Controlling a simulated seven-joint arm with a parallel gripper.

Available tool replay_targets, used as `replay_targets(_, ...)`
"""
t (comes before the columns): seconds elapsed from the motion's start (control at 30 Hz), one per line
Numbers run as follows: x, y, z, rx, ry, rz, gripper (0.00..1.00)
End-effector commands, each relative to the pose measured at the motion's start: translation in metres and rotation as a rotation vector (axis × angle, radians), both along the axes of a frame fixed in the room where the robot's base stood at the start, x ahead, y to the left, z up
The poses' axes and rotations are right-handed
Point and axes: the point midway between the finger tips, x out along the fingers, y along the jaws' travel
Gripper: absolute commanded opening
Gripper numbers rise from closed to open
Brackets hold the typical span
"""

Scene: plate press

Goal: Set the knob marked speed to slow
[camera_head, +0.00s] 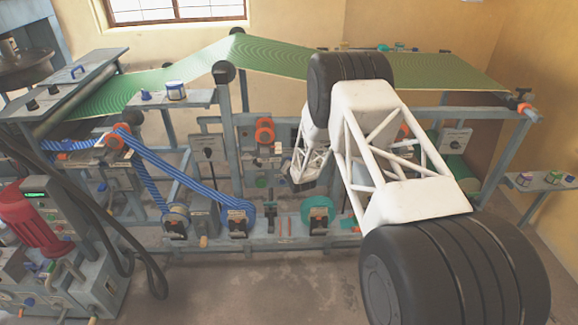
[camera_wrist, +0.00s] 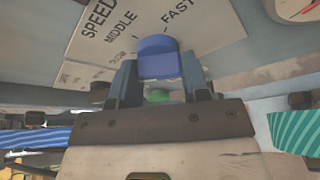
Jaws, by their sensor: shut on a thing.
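In the wrist view a pale plate (camera_wrist: 80,45) bears the words SPEED, MIDDLE and FAST, plus a smaller, blurred word at lower left. A blue knob (camera_wrist: 158,58) sits in front of the plate. My gripper (camera_wrist: 158,76) has one finger on each side of the knob and is shut on it. I cannot make out which mark the knob points to. In the head view my gripper (camera_head: 303,178) is at the middle of the machine's front, and the arm hides the knob there.
Green webbing (camera_head: 200,68) runs across the machine's top. Blue striped belt (camera_head: 183,172) and rollers lie left of my gripper. In the wrist view a round gauge (camera_wrist: 296,8) is at upper right, and a green part (camera_wrist: 158,95) shows behind the fingers.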

Motion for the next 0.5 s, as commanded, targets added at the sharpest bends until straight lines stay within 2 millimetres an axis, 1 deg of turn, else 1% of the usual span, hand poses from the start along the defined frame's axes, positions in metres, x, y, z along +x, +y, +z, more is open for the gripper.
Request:
replay_targets(0.2, -0.0001, -0.0001, 0.0000, -0.080, 0.000, 0.000, 0.19)
replay_targets(0.5, 0.0001, -0.0003, 0.0000, -0.110, 0.001, -0.001, 0.19)
